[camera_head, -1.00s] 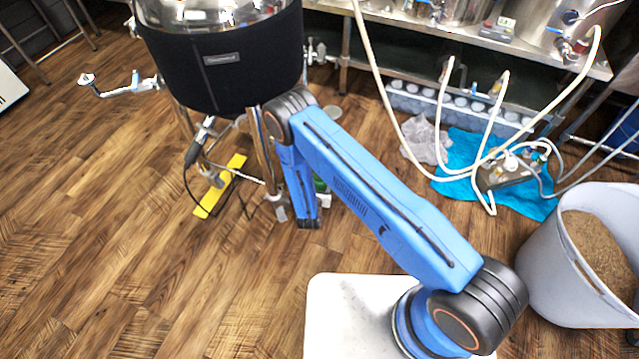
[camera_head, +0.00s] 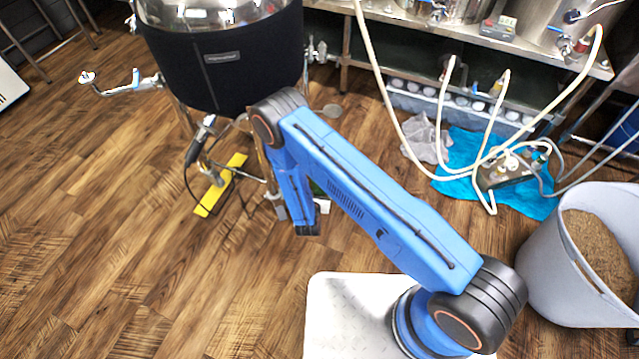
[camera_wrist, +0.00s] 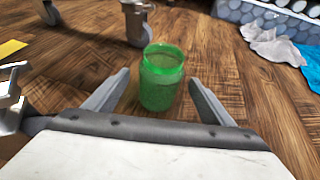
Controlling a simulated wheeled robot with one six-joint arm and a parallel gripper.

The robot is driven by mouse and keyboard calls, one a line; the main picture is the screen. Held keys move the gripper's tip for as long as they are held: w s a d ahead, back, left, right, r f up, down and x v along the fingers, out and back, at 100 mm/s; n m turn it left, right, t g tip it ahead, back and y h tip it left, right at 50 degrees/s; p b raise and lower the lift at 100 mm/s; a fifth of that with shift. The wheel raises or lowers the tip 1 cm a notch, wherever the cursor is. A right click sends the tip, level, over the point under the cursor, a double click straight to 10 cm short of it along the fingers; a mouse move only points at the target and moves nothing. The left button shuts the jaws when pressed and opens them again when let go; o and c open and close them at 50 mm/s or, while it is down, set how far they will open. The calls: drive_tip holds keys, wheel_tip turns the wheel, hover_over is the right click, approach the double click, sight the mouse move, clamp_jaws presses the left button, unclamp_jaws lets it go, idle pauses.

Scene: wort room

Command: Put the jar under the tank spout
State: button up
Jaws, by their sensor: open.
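The jar (camera_wrist: 162,80) is clear green and stands upright on the wooden floor in the wrist view. My gripper (camera_wrist: 159,75) is open, with one finger on each side of the jar and a gap visible on both sides. I cannot tell how far the fingers reach past it. In the head view only a sliver of green shows behind my arm, and my gripper is hidden. The tank (camera_head: 228,68) wears a black jacket at the upper left. A bent metal pipe (camera_head: 120,86), which looks like its spout, sticks out to the left above the floor.
The tank stands on legs with casters (camera_wrist: 137,22). A yellow bar (camera_head: 220,186) and a cable lie beneath it. A blue cloth (camera_head: 462,160), hoses and a grey bin (camera_head: 545,270) are at the right.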

drive_tip(key=v, duration=0.7)
drive_tip(key=shift+s+r, duration=0.15)
drive_tip(key=shift+s, duration=0.15)
